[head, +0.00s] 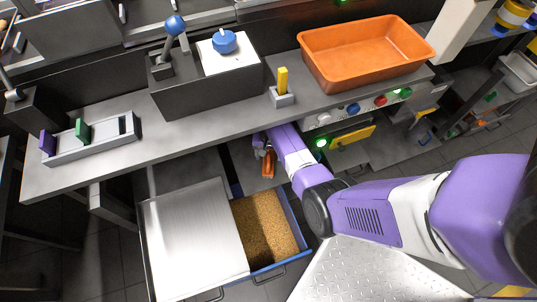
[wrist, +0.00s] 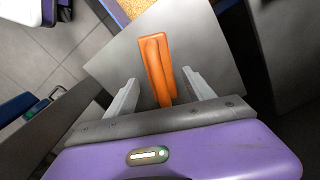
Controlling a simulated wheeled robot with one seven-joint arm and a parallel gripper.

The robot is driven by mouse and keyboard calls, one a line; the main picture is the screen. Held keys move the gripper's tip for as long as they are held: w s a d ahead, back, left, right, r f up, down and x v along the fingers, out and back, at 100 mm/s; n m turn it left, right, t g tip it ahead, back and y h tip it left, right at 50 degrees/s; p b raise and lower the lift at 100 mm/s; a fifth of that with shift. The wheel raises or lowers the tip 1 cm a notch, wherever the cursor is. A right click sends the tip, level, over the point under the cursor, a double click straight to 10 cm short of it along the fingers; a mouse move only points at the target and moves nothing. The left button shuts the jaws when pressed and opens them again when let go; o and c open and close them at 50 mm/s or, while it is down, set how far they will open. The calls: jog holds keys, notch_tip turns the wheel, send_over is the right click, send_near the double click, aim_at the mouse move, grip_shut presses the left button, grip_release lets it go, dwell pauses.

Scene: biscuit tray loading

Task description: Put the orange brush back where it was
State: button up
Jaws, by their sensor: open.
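The orange brush (wrist: 157,62) lies on a flat grey panel (wrist: 112,68) in the wrist view. It also shows below the bench edge in the head view (head: 268,165), partly hidden by my arm. My gripper (wrist: 160,86) is open, with one pale finger on each side of the brush's near end. The fingers stand apart from the brush, and I cannot tell the height between them and the panel. In the head view my gripper (head: 260,145) is small and partly hidden under the bench edge.
An open drawer (head: 283,211) with brown granules and a metal cover (head: 192,238) lies below left. On the bench (head: 205,122) stand an orange tray (head: 365,50), a yellow-handled block (head: 283,88) and a rack (head: 92,141) with coloured tabs. The bench overhangs the brush.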

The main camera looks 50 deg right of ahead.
notch_tip(320, 180, up, 4)
jog(key=p, duration=0.3)
jog(key=shift+r, duration=0.2)
jog(key=shift+s, duration=0.1)
dwell(0.4)
